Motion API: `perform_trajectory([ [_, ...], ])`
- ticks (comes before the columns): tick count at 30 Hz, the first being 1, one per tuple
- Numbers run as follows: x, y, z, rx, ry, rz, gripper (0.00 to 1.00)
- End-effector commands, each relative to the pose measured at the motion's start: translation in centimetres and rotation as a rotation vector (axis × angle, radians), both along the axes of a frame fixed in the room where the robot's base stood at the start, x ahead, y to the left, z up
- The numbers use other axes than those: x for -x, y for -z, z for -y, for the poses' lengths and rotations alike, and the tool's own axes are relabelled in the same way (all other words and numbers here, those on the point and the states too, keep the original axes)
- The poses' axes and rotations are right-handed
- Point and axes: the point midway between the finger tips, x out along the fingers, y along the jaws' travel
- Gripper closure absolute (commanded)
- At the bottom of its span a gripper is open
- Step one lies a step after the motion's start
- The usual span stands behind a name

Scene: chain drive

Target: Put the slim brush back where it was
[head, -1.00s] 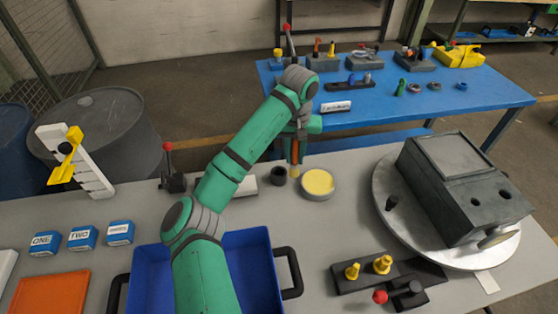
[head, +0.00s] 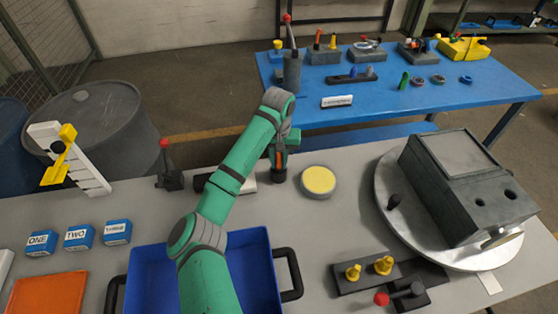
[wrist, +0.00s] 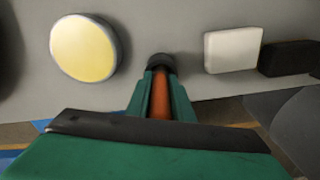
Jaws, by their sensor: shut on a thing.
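The slim brush has an orange-brown handle (wrist: 160,95). My gripper (wrist: 160,88) is shut on it. In the head view my gripper (head: 278,162) holds the brush (head: 278,158) upright at the small dark cup (head: 279,176). The cup also shows in the wrist view (wrist: 161,62), in line with the brush's far end. The brush's lower end is hidden at the cup; I cannot tell how deep it is inside or whether it touches the bottom.
A round dish with a yellow top (head: 318,181) stands just right of the cup. A white block (wrist: 232,50) and a black block (wrist: 287,58) lie on its other side. A red-knobbed lever (head: 168,168) stands left. A blue bin (head: 152,284) is in front.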

Motion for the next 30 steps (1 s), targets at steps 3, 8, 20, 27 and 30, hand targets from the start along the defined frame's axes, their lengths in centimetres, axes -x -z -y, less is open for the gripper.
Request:
perform_trajectory([
  [3,0.0,-0.1,-0.2,0.000,-0.003,0.001,1.00],
  [8,0.0,-0.1,-0.3,0.001,-0.005,0.002,1.00],
  [20,-0.1,0.0,-0.1,0.001,-0.002,0.002,0.61],
  [27,0.0,-1.7,0.0,0.002,-0.001,0.003,0.61],
  [30,0.1,-3.5,0.0,0.003,0.000,0.005,0.61],
])
